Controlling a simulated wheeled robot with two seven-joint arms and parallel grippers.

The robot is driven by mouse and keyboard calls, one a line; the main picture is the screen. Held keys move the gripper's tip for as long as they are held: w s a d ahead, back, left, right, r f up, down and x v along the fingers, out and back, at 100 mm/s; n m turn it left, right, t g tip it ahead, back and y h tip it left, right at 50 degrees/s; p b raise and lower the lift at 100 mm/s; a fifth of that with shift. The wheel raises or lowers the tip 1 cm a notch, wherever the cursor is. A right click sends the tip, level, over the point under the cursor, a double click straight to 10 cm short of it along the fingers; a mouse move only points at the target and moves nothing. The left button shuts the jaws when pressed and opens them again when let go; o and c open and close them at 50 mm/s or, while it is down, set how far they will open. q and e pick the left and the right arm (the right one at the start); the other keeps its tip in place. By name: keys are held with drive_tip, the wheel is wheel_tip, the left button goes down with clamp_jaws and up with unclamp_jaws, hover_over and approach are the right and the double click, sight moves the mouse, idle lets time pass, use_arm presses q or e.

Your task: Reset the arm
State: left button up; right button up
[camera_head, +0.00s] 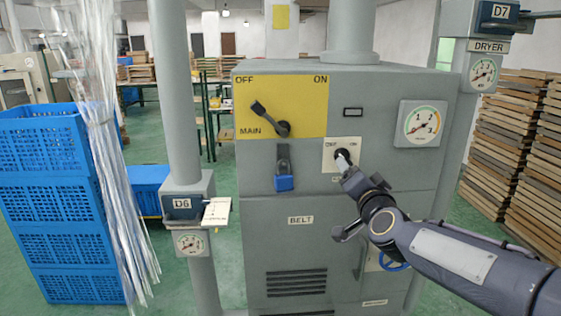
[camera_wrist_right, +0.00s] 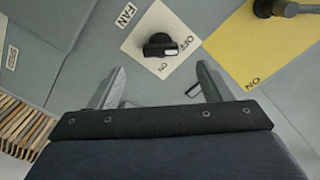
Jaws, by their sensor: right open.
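My right gripper (camera_head: 344,166) is in front of the fan switch plate on the grey cabinet (camera_head: 262,250). In the right wrist view its two fingers (camera_wrist_right: 161,72) are spread apart with nothing between them. The black fan knob (camera_wrist_right: 160,45) on its white OFF/ON plate shows just beyond the fingertips, and I see no clear contact. In the head view the gripper partly covers this plate (camera_head: 328,146). My right arm reaches in from the lower right. My left gripper is not in view.
The MAIN lever (camera_head: 268,118) sits on a yellow panel, above a blue padlock (camera_head: 284,183). A gauge (camera_head: 418,124) is right of the switch. Blue crates (camera_head: 60,205) and hanging clear strips (camera_head: 105,130) stand left. Wooden stacks (camera_head: 515,150) stand right.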

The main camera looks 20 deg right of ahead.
drive_tip(key=s+a+f+n+g+y, duration=0.2)
drive_tip(key=s+a+f+n+g, duration=0.1)
drive_tip(key=s+f, duration=0.4)
drive_tip(key=s+a+f+n+g+y, duration=0.3)
drive_tip(key=s+a+f+g, duration=0.2)
drive_tip(key=s, duration=0.7)
drive_tip(key=s+a+f+n+g+y, duration=0.2)
drive_tip(key=s+a+f+n+g, duration=0.2)
drive_tip(key=s+f, duration=0.5)
drive_tip(key=s+a, duration=0.1)
drive_tip(key=a, duration=0.1)
drive_tip(key=shift+s+a+f+y, duration=0.3)
drive_tip(key=shift+s+a+y, duration=0.05)
drive_tip(key=shift+y, duration=0.05)
